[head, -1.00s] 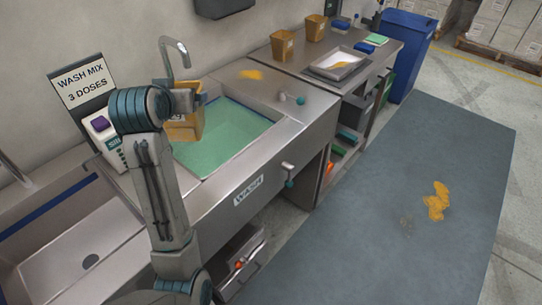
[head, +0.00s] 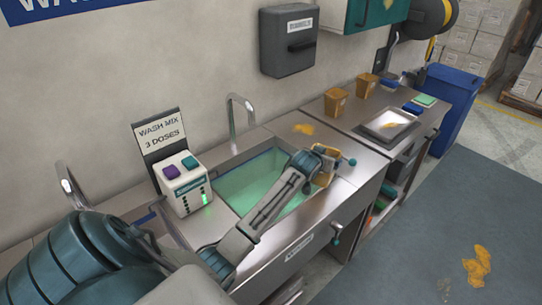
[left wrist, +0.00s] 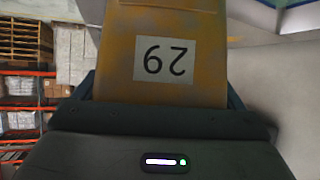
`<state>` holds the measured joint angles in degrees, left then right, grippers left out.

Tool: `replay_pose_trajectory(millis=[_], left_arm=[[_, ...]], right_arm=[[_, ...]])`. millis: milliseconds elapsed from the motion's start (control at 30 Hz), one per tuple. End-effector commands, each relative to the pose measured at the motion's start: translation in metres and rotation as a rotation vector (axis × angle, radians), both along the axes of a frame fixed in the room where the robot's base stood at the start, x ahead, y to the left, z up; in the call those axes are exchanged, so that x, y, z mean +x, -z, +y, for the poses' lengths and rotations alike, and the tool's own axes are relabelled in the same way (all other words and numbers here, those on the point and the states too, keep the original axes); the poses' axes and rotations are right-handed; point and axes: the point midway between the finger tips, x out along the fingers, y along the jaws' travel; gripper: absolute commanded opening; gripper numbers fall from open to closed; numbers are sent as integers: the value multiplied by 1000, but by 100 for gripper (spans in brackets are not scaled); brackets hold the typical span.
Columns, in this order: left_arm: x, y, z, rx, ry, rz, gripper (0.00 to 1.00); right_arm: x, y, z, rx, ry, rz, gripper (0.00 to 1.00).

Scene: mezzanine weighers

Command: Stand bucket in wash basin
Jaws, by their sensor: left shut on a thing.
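My left gripper (head: 322,160) is shut on a yellow-brown bucket (head: 326,179), mostly hidden behind the gripper in the head view. In the left wrist view the bucket (left wrist: 176,28) fills the jaws and shows a white label with 29, upside down in that picture. The wash basin (head: 228,202) is sunk in the steel counter and holds green liquid. In the head view the bucket appears at the right end of the basin, by the counter rim; its height above it is hard to tell. My right gripper is not in view.
A tap (head: 233,118) stands behind the basin. A dispenser (head: 184,185) with purple and teal buttons is left of it, by a wash mix sign (head: 160,134). Two more buckets (head: 336,102) (head: 367,85) and a tray (head: 388,125) stand on the right counter.

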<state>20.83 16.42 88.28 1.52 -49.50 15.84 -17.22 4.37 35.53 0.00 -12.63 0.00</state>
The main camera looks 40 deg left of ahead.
Motion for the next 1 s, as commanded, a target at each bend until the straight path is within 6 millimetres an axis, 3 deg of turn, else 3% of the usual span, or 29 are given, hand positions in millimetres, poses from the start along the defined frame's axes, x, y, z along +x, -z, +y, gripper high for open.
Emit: replay_pose_trajectory(millis=[33,100,200,333,500,800,1000], left_arm=[[-3,4,31,9,-29,5,54],[-10,22,63,8,-58,6,54],[-27,53,97,6,-78,6,54],[-48,83,124,4,-84,2,54],[-61,104,140,1,-85,-2,54],[-62,150,140,-2,-85,-3,54],[-61,165,141,1,-84,-6,54]], right_arm=[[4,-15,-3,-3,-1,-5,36],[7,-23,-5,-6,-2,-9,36],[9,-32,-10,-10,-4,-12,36],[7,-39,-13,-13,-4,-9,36],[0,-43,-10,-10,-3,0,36],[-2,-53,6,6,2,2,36],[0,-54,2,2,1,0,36]])
